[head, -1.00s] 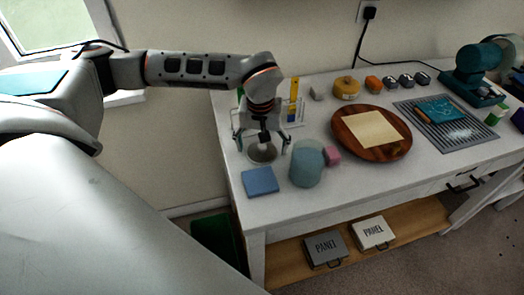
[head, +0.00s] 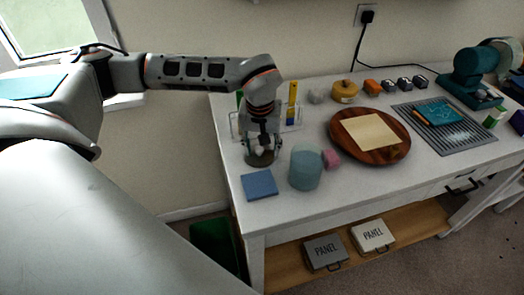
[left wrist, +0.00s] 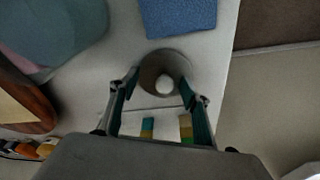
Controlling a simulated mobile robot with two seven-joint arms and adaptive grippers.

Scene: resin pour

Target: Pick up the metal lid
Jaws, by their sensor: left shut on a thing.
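The metal lid (head: 261,160) is a round, grey disc with a pale knob, near the left end of the white table. In the left wrist view the lid (left wrist: 178,59) lies below the knob, between my fingers. My left gripper (head: 261,149) is over the lid, pointing down, and is shut on it. The left wrist view shows its fingers (left wrist: 163,86) on either side of the knob. The lid looks level and at or close to the tabletop; I cannot tell whether it touches. My right gripper is not in view.
A blue square pad (head: 259,185) and a teal cylinder (head: 305,169) stand close in front of the lid, with a pink cube (head: 331,159) beside the cylinder. A clear rack (head: 290,118) with coloured strips stands behind. A round wooden board (head: 399,151) lies to the right.

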